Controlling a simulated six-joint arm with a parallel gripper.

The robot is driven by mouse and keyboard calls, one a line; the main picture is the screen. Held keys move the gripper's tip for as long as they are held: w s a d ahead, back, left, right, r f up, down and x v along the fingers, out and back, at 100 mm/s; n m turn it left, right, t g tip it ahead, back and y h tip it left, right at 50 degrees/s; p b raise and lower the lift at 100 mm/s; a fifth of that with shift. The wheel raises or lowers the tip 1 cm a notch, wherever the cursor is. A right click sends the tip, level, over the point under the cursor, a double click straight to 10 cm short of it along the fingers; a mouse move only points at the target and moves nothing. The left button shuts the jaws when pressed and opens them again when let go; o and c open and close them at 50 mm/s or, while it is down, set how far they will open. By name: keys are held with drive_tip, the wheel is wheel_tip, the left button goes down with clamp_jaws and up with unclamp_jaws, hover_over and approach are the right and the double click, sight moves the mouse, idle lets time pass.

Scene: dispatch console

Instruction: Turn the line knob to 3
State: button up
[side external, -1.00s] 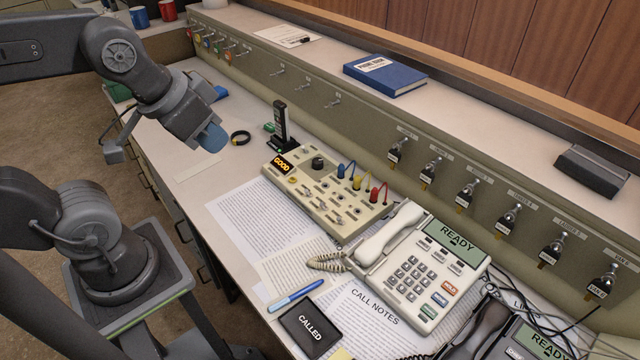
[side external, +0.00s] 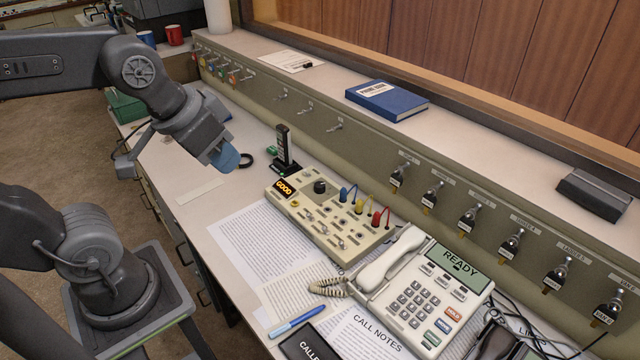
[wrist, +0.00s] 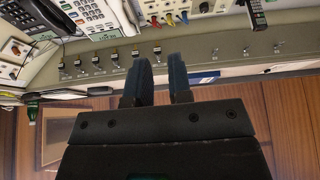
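The black knob (side external: 320,186) stands on the top of a beige line box (side external: 343,246), right of its lit "GOOD" display. The direction the knob points is too small to read. My gripper (side external: 228,159) is in the air left of and behind the box, apart from the knob, with blue fingertips angled downward. In the wrist view, my gripper (wrist: 160,80) has its two fingers apart with an empty gap between them. Part of the box (wrist: 210,11) shows at the top edge of that view, with a dark knob at the frame edge.
A black upright device (side external: 285,148) stands behind the box. Blue, yellow and red plugs sit on the box's right side. A telephone (side external: 425,295) with a coiled cord is to the right. Papers (side external: 250,245) lie in front. A black ring (side external: 246,160) lies near my gripper.

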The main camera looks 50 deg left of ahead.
drive_tip(key=o, duration=0.4)
drive_tip(key=shift+n+g, duration=0.7)
drive_tip(key=w, duration=0.2)
drive_tip(key=w+a+r, duration=0.1)
drive_tip(key=w, duration=0.2)
drive_tip(key=w+a, duration=0.1)
drive_tip(key=w, duration=0.2)
drive_tip(key=shift+w+r, duration=0.15)
drive_tip(key=shift+w, duration=0.1)
drive_tip(key=o, duration=0.3)
drive_tip(key=shift+n+g+y, duration=0.3)
drive_tip(key=shift+n+g, duration=0.4)
drive_tip(key=shift+n, duration=0.1)
drive_tip(key=w+a, duration=0.1)
drive_tip(key=w, duration=0.2)
drive_tip(key=w+a+f, duration=0.1)
drive_tip(key=w, duration=0.2)
drive_tip(key=w+a+f, duration=0.1)
drive_tip(key=w, duration=0.2)
drive_tip(key=shift+w+f, duration=0.1)
drive_tip(key=shift+f, duration=0.1)
drive_tip(key=n+g, duration=0.3)
hover_over(320, 184)
wheel_tip(320, 184, down, 16)
wheel_tip(320, 184, down, 14)
drive_tip(key=shift+f, duration=0.2)
drive_tip(key=shift+c, duration=0.2)
drive_tip(key=c, duration=0.9)
